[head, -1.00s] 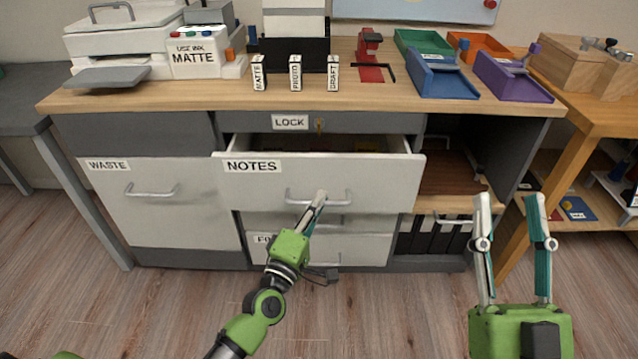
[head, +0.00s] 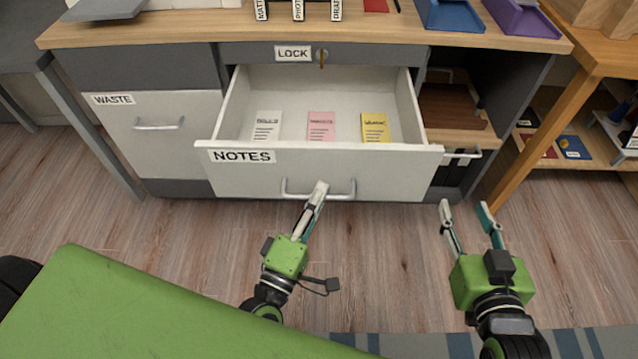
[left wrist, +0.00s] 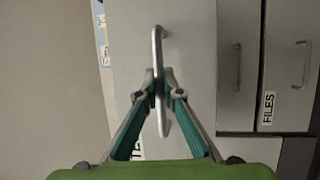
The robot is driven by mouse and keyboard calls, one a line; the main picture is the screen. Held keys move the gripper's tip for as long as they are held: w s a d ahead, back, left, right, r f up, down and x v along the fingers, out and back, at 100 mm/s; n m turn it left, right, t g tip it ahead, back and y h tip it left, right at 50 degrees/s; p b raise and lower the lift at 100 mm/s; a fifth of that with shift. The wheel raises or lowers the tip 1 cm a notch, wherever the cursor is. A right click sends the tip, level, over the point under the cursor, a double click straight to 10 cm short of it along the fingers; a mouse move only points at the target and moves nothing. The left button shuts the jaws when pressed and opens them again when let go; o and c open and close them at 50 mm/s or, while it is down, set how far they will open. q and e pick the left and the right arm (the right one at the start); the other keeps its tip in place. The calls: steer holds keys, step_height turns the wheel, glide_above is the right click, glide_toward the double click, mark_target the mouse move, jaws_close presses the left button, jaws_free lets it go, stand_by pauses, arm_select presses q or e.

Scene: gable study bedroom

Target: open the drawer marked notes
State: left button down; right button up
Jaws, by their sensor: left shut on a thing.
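The drawer marked NOTES (head: 375,172) is pulled well out of the cabinet. Inside it lie a white, a pink and a yellow pad. My left gripper (head: 318,190) is at the drawer's bar handle (head: 340,195). In the left wrist view its fingers (left wrist: 160,85) are closed on the handle (left wrist: 156,60). My right gripper (head: 464,205) is open and empty, in front of the cabinet to the right of the drawer.
The LOCK panel (head: 345,55) with a key (head: 322,57) is above the drawer. A closed WASTE front (head: 150,150) is at left. The FILES drawer (left wrist: 285,65) shows in the left wrist view. A side shelf (head: 590,170) stands right. The floor in front is clear.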

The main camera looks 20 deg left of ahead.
arm_select(q)
steer(key=shift+s, duration=0.1)
steer(key=c, duration=2.2)
jaws_free()
steer(key=shift+o, duration=0.2)
steer(key=v, duration=1.2)
steer(key=shift+f, duration=0.1)
